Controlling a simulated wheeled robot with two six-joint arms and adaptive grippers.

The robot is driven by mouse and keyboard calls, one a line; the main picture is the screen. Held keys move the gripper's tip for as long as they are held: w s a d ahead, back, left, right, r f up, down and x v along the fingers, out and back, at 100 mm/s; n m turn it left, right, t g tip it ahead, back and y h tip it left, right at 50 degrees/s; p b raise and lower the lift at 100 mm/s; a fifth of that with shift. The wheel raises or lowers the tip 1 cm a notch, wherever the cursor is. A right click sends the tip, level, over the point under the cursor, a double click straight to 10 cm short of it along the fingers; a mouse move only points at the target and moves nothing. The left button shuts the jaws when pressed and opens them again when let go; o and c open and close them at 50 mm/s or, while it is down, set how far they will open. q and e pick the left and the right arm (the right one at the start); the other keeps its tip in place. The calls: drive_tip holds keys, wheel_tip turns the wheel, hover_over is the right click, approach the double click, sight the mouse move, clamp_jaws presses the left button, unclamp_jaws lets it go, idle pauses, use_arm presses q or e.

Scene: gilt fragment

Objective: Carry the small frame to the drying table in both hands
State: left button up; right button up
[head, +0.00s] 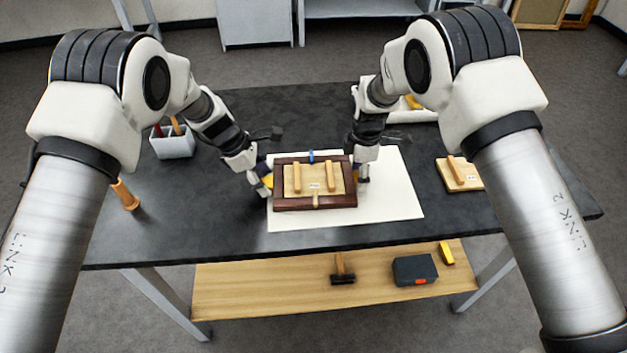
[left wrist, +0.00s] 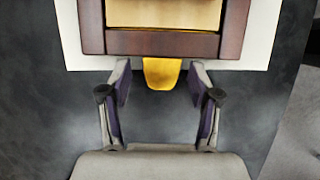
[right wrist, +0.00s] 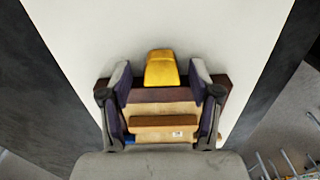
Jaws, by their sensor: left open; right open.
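The small frame (head: 290,204), dark red-brown with a pale panel and two wooden battens, lies on a white sheet on the dark worktable. My left gripper (head: 267,182) is open at its left side. In the left wrist view a yellow tab (left wrist: 162,73) sticks out from the frame edge (left wrist: 160,44), between and apart from the open fingers (left wrist: 160,85). My right gripper (head: 362,174) is open at the right side. In the right wrist view its fingers (right wrist: 160,75) stand either side of another yellow tab (right wrist: 161,70). I cannot identify the drying table.
A grey tool holder (head: 172,145) and a wooden handle (head: 125,194) stand at left. A wooden block (head: 459,174) lies at right, and a white tray (head: 428,112) sits behind my right arm. The lower shelf (head: 240,290) holds a mallet (head: 342,275) and dark box (head: 415,269).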

use_arm(q)
drive_tip(key=shift+s, duration=0.1)
use_arm(e)
drive_tip(key=shift+s, duration=0.1)
use_arm(q)
clamp_jaws()
use_arm(e)
clamp_jaws()
